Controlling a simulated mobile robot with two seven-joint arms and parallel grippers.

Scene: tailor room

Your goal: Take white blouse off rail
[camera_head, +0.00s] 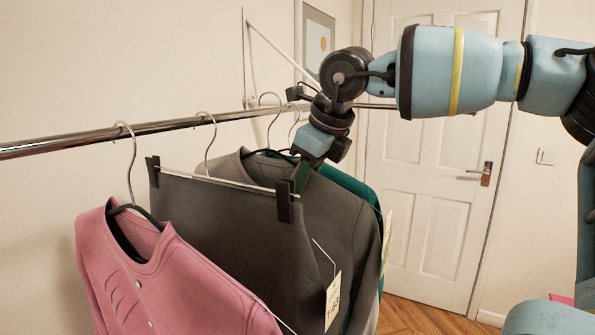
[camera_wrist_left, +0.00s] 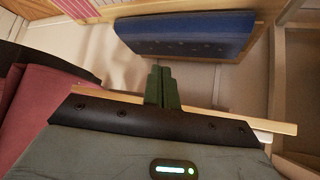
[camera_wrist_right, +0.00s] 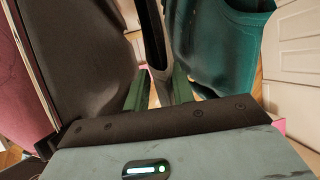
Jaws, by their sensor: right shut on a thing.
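No whole white blouse shows. A pale strip of cloth (camera_head: 371,316) hangs below the dark grey top (camera_head: 345,222), and I cannot tell whether it is the blouse. My right gripper (camera_head: 308,172) is just below the rail (camera_head: 180,126), at the necks of the dark grey top and a teal garment (camera_head: 352,186).
A pink top (camera_head: 160,270) and a dark grey skirt (camera_head: 235,225) on a clip hanger hang left of the right gripper. A white door (camera_head: 435,150) stands behind. The left wrist view shows a blue padded board (camera_wrist_left: 185,35) ahead of the left fingers.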

